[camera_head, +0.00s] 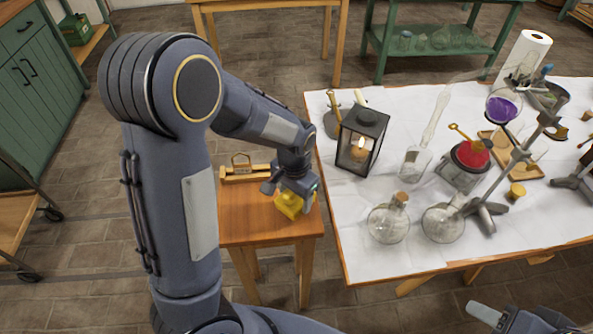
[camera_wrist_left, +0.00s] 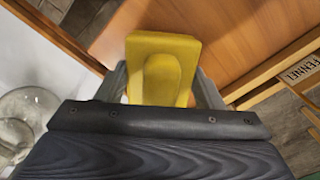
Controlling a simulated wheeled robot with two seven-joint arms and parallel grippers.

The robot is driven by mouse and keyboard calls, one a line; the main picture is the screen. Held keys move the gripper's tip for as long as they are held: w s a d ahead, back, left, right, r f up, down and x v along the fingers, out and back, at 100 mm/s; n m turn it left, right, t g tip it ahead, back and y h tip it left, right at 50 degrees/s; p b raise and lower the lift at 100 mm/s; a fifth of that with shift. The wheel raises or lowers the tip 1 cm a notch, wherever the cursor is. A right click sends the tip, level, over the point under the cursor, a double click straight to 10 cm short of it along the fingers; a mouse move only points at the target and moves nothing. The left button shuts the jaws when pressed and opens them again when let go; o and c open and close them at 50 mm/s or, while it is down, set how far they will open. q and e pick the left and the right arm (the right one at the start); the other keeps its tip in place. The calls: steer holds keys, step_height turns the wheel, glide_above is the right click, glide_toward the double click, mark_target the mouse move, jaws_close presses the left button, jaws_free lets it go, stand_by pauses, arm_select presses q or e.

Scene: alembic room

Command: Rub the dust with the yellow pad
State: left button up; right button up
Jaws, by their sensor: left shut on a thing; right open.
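The yellow pad (camera_head: 289,205) is in my left gripper (camera_head: 293,194), low over the small wooden table (camera_head: 245,222) left of the large white-topped table. In the left wrist view the pad (camera_wrist_left: 160,58) sits between the two grey fingers of my left gripper (camera_wrist_left: 161,85), which is shut on it. I cannot tell whether the pad touches the table surface. I cannot make out any dust on the wood. My right gripper (camera_head: 487,314) shows only in part at the bottom right of the head view, and is open.
A wooden holder (camera_head: 246,173) stands at the small table's back edge; a label reading FENNEL (camera_wrist_left: 300,69) shows in the wrist view.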

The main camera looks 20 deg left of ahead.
arm_select(q)
steer(key=shift+r+p, duration=0.3)
steer(key=shift+r, duration=0.35)
steer(key=shift+w+r+p, duration=0.1)
steer(key=shift+r+p, duration=0.55)
steer(key=shift+r, duration=0.1)
steer(key=shift+r+p, duration=1.15)
steer(key=shift+r, duration=0.25)
